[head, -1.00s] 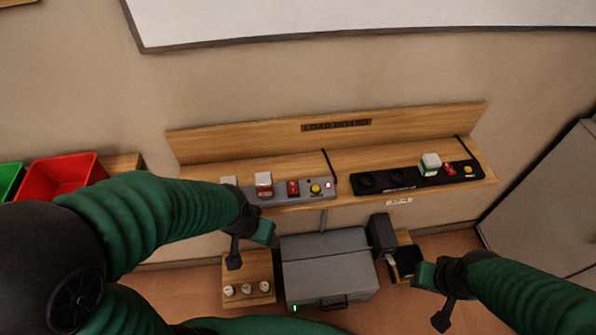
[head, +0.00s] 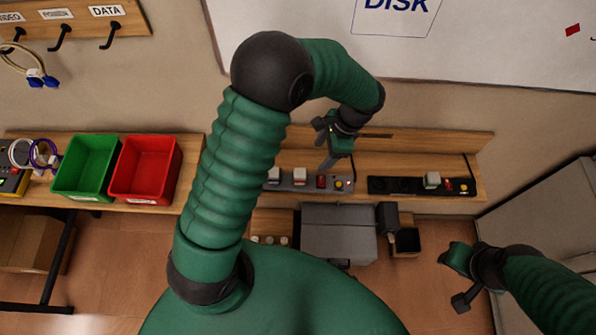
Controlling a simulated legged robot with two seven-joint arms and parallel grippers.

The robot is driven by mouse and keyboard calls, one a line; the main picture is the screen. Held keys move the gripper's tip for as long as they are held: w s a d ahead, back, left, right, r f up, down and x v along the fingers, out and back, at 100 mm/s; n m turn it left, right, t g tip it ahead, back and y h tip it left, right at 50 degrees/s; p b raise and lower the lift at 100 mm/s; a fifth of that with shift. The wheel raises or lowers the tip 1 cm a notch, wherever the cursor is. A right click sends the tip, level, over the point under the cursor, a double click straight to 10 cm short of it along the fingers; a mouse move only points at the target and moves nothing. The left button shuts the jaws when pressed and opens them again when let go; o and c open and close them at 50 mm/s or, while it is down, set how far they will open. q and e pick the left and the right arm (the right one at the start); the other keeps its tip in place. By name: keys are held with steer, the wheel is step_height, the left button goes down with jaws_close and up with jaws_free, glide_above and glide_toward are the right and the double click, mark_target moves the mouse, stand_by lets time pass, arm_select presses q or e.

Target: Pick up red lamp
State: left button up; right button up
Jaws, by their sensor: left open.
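The lamp that fits best as the red lamp (head: 300,177) is a small white-capped block with a red band, upright on the grey panel of the load board. A similar white-capped lamp (head: 274,175) stands left of it; its band colour is hard to tell. A green-banded lamp (head: 432,180) stands on the black panel to the right. My left gripper (head: 324,146) is open and empty, above the board and just up and right of the red lamp, apart from it.
The grey panel has a red switch (head: 321,182) and a yellow button (head: 339,184) close to the lamp. A red bin (head: 145,168) and a green bin (head: 86,167) stand at the left. A grey case (head: 338,243) is below the board. A cabinet (head: 545,215) stands at right.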

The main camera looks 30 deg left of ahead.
arm_select(q)
steer(key=w+f+m, duration=0.1)
steer(key=w, duration=0.1)
steer(key=y+p, duration=0.1)
steer(key=p, duration=0.1)
glide_toward(300, 173)
steer(key=d+f, duration=0.1)
steer(key=f, duration=0.1)
steer(key=shift+m+g, duration=0.3)
steer(key=x, duration=0.2)
steer(key=a+p+x, duration=0.1)
steer(key=x, duration=0.1)
steer(key=shift+w, duration=0.2)
steer(key=a+f+p, duration=0.1)
steer(key=s+a+f+p, duration=0.1)
steer(key=f, duration=0.1)
steer(key=shift+a+f, duration=0.1)
steer(key=shift+f, duration=0.45)
steer(key=shift+d, duration=0.3)
steer(key=c, duration=0.3)
steer(key=shift+a, duration=0.3)
jaws_close()
arm_select(e)
steer(key=r, duration=0.2)
steer(key=d+r, duration=0.1)
steer(key=r, duration=0.2)
steer(key=shift+s+r, duration=0.1)
steer(key=shift+s, duration=0.05)
